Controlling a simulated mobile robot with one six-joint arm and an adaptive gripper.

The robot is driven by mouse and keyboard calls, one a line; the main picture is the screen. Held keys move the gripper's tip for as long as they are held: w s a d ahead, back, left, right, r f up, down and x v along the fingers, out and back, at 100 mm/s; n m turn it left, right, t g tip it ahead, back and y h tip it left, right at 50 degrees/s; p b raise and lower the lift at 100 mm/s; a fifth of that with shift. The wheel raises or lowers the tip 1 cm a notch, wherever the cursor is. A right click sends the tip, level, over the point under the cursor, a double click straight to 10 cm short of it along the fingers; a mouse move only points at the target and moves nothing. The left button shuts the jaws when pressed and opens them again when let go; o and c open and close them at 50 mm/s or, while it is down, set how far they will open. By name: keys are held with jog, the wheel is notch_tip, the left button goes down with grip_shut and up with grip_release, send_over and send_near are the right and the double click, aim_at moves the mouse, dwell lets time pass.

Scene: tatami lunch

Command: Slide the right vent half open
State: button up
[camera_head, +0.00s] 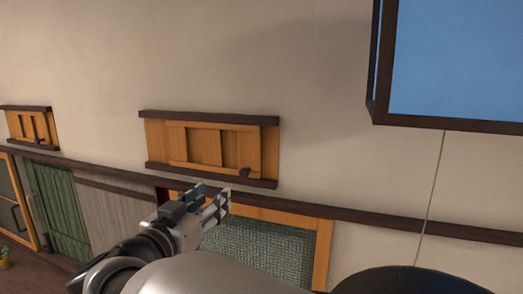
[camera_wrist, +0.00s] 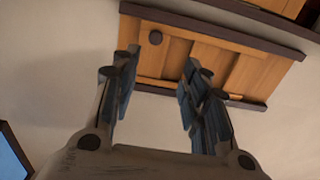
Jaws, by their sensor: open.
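The right vent (camera_head: 222,146) is an orange-brown wooden panel on the cream wall, set between two dark rails. I cannot tell how far the vent is open. My gripper (camera_head: 217,200) is open and empty, below the vent in the head view. No contact shows.
A similar left vent (camera_head: 32,127) is farther left on the wall. A dark wall beam (camera_head: 370,220) runs below the right vent, above a wood-framed green panel (camera_head: 260,243). A dark-framed blue panel (camera_head: 460,60) juts at upper right, with a cord (camera_head: 433,195) hanging below it.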

aim_at(243, 173)
jog(key=x, duration=0.5)
jog(key=p+x, duration=0.1)
jog(key=x, duration=1.1)
jog(key=shift+s+d+r, duration=0.15)
jog(key=shift+s+d, duration=0.05)
jog(key=shift+d, duration=0.15)
grip_shut()
